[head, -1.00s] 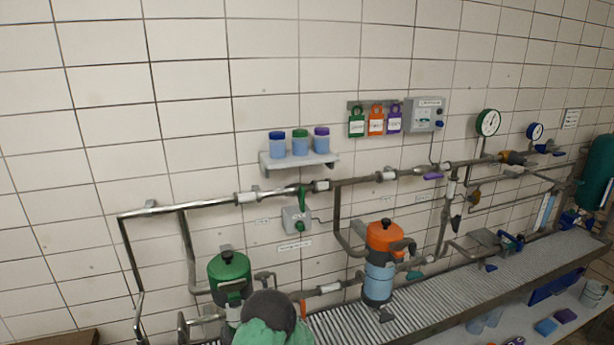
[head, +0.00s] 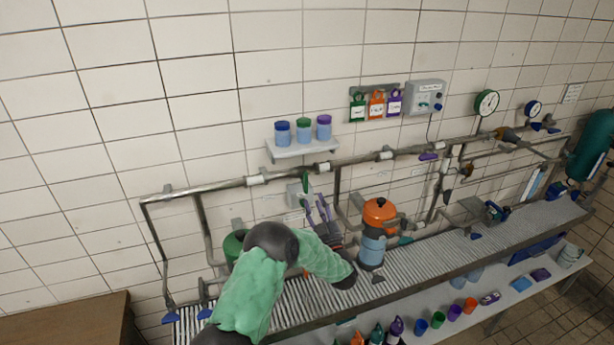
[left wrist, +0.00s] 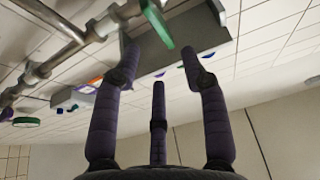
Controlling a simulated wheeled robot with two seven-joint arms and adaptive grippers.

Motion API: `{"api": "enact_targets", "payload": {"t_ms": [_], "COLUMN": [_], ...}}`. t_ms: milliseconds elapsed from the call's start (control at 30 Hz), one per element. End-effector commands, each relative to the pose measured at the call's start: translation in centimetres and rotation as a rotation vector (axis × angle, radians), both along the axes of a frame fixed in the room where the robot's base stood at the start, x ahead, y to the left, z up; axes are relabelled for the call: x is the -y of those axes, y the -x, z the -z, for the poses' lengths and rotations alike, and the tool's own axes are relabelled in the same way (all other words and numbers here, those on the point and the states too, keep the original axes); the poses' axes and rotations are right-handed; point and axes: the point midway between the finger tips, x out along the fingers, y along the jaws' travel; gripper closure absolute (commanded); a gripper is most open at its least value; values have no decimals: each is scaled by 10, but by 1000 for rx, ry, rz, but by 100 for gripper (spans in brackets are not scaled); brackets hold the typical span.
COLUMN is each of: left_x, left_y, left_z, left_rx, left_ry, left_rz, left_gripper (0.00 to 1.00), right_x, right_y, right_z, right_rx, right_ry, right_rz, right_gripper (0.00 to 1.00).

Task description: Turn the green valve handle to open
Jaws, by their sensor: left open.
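The green valve handle (head: 305,182) hangs down from the grey pipe just below the small wall shelf. In the left wrist view the green handle (left wrist: 157,24) shows beyond the fingertips, at the top between the two outer fingers. My left gripper (head: 320,204) is just right of and below the handle in the head view, its dark purple fingers pointing up toward the pipe. In the left wrist view the gripper (left wrist: 158,55) has its fingers spread, with nothing between them. I cannot see any contact with the handle. My right gripper is not in view.
The shelf (head: 285,153) with several lidded jars is above the handle. A grey wall box (head: 294,192) is behind my fingers. An orange-topped pump (head: 379,212) stands right of my forearm, and a green pump (head: 233,243) stands left. A slatted bench (head: 430,262) runs below.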

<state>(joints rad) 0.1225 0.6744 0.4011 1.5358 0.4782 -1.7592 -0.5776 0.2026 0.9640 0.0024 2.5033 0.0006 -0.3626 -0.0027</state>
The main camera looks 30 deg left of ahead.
Motion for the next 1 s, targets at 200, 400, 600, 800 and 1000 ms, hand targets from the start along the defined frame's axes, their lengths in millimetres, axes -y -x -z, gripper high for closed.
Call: {"api": "enact_targets", "payload": {"t_ms": [200, 400, 600, 800, 1000], "left_x": [-26, -50, -64, -69, -69], "left_y": [-21, -42, -55, -59, -59], "left_z": [-15, -27, -35, -37, -37], "left_rx": [1, -1, 0, -1, -1], "left_ry": [1, 2, 1, 1, 1], "left_rz": [-1, 0, 1, 3, 3], "left_gripper": [56, 56, 56, 56, 56], "right_x": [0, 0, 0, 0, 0], "right_y": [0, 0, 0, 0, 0], "right_z": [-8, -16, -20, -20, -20], "right_rx": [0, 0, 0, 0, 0], "right_ry": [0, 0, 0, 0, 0], "right_rz": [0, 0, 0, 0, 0], "right_gripper": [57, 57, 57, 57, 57]}}
